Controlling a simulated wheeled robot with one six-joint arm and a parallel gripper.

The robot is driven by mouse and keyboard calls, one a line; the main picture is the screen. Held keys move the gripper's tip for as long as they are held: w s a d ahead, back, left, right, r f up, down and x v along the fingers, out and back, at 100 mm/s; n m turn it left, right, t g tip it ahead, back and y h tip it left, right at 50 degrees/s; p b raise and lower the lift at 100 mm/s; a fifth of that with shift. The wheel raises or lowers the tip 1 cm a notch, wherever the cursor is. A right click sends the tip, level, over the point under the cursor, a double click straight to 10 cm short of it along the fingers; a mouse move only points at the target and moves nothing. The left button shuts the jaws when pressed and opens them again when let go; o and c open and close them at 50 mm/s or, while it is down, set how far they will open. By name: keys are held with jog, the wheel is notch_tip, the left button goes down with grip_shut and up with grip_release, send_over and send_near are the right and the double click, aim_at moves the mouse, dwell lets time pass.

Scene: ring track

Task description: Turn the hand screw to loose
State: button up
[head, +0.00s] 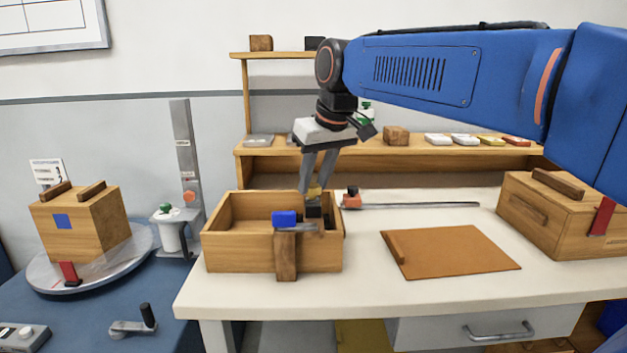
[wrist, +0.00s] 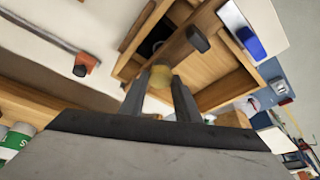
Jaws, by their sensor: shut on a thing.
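The knob also shows in the wrist view (wrist: 160,77), between the fingertips. My gripper (head: 312,188) points down over the box's right end, and its two grey fingers are shut on the knob. The wrist view shows the fingers (wrist: 158,88) on either side of it. The screw's shaft is hidden, and I cannot tell how far it is turned. No loose or tight mark is readable.
The open wooden box (head: 235,252) carries a blue block (head: 284,218) and an upright wooden piece at its front. A brown board (head: 455,252) and a wooden chest (head: 560,226) are to the right. A shelf stands behind.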

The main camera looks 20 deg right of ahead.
jog(key=n+y, duration=0.1)
jog(key=n, duration=0.1)
jog(key=n+g, duration=0.1)
jog(key=n, duration=0.2)
jog(key=shift+w+d+n+y, duration=0.1)
jog(key=shift+d+n+y, duration=0.1)
jog(key=shift+n+y, duration=0.15)
jog(key=n+g+y, duration=0.1)
jog(key=n, duration=0.3)
jog(key=shift+w, duration=0.15)
jog(key=n+g, duration=0.1)
jog(key=n, duration=0.2)
jog(key=n+g, duration=0.1)
jog(key=n, duration=0.2)
jog(key=shift+w+y, duration=0.15)
jog(key=shift+y, duration=0.2)
jog(key=shift+w+n+g, duration=0.1)
jog(key=shift+n+g, duration=0.5)
jog(key=shift+n, duration=0.7)
jog(key=shift+w+n+g, duration=0.1)
jog(key=shift+n+g, duration=0.5)
jog(key=shift+n, duration=0.65)
jog(key=o, duration=1)
